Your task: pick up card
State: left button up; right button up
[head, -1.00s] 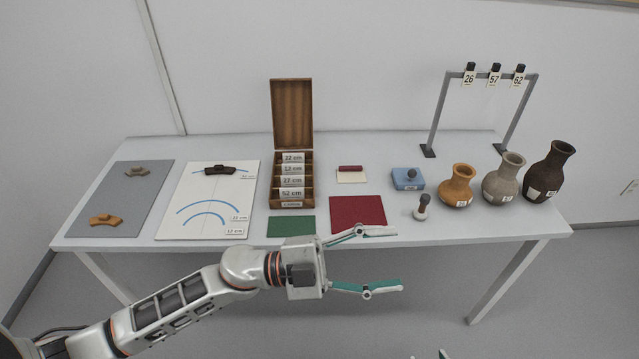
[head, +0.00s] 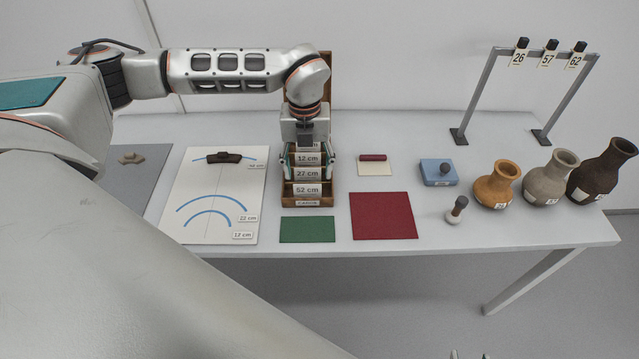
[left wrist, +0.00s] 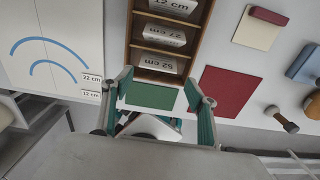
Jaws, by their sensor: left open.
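A wooden card box (head: 329,193) with an upright lid stands on the table. Its visible cards are labelled 12 cm (head: 307,158), 27 cm (head: 306,174) and 52 cm (head: 306,190); they also show in the left wrist view. My left gripper (head: 309,166) is open and empty above the box, pointing down, with one finger at each side of the card rows in the head view. It hides the rear compartment and most of the lid. In the left wrist view its fingers (left wrist: 161,92) are spread. Only small tips of what seems my right gripper (head: 470,355) show at the bottom edge.
A green mat (head: 307,229) and a red mat (head: 383,215) lie in front. A white sheet (head: 200,185) with blue arcs and a dark sherd (head: 224,157) is left. A blue pad (head: 438,172), stamp (head: 456,209), vases (head: 497,185) and tag rack (head: 479,95) stand right.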

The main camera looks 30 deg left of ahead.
aim_at(307, 188)
pick_arm(q)
jog(key=shift+w+a+f, duration=0.1)
jog(key=shift+a+f, duration=0.1)
jog(key=shift+a, duration=0.05)
jog(key=shift+f, duration=3.6)
jog(key=c, duration=0.5)
